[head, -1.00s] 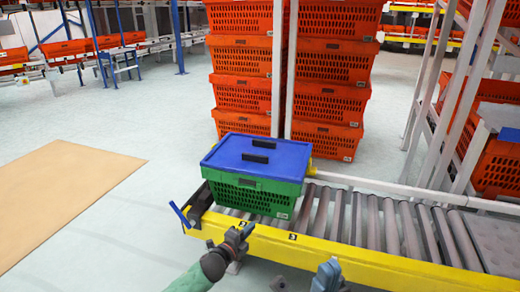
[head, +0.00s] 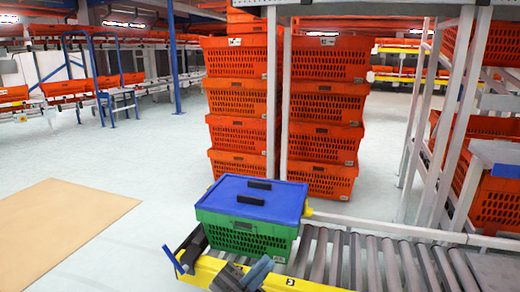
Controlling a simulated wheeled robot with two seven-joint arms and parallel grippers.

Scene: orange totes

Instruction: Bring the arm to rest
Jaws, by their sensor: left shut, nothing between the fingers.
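My left gripper (head: 245,273) shows at the bottom edge of the head view, in front of the yellow conveyor rail. It is shut and empty, and its arm is cut off by the picture's edge. I cannot make out my right gripper. A green tote (head: 246,236) with a blue lid (head: 252,197) stands upright on the near left end of the roller conveyor (head: 345,258). The gripper is apart from the tote, below it in the picture.
Stacks of orange totes (head: 236,98) stand behind the conveyor. A metal rack (head: 440,130) with orange totes stands at the right. A tan mat (head: 60,235) lies on the open floor at the left. A yellow rail (head: 205,268) edges the conveyor.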

